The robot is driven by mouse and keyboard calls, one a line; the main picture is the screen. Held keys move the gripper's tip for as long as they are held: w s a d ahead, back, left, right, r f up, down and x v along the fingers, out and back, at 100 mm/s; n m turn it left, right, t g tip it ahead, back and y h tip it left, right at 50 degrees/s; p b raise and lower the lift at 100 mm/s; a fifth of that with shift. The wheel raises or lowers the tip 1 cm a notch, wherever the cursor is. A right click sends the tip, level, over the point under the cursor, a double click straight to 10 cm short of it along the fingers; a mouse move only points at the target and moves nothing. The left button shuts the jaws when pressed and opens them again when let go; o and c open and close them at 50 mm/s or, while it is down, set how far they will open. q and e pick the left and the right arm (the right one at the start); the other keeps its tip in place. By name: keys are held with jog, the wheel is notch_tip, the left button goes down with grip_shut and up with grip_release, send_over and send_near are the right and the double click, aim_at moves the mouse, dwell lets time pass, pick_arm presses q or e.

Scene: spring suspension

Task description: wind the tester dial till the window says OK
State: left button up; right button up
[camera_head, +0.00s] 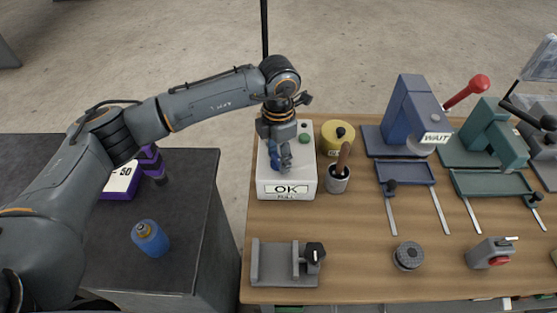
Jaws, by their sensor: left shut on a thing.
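The tester (306,180) is a white box near the left end of the wooden table. The window (287,190) on its front reads OK, with smaller lettering below that looks like FULL. My left gripper (284,165) points down onto the top of the tester and is shut on the blue dial (274,158), which is mostly hidden by the fingers. A green button (304,138) shows on the tester's top, right of the gripper. My right gripper is not in view.
Right of the tester stand a yellow tin (338,132) and a cup (338,184) with a wooden handle in it. A grey vise (272,268) lies in front. Blue (402,105) and green (480,128) presses stand further right. A blue bottle (150,240) stands on the dark left cabinet.

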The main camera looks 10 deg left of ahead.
pick_arm(q)
jog(key=shift+m, duration=0.4)
jog(key=o, duration=1.2)
jog(key=shift+c, duration=0.2)
notch_tip(320, 180, up, 12)
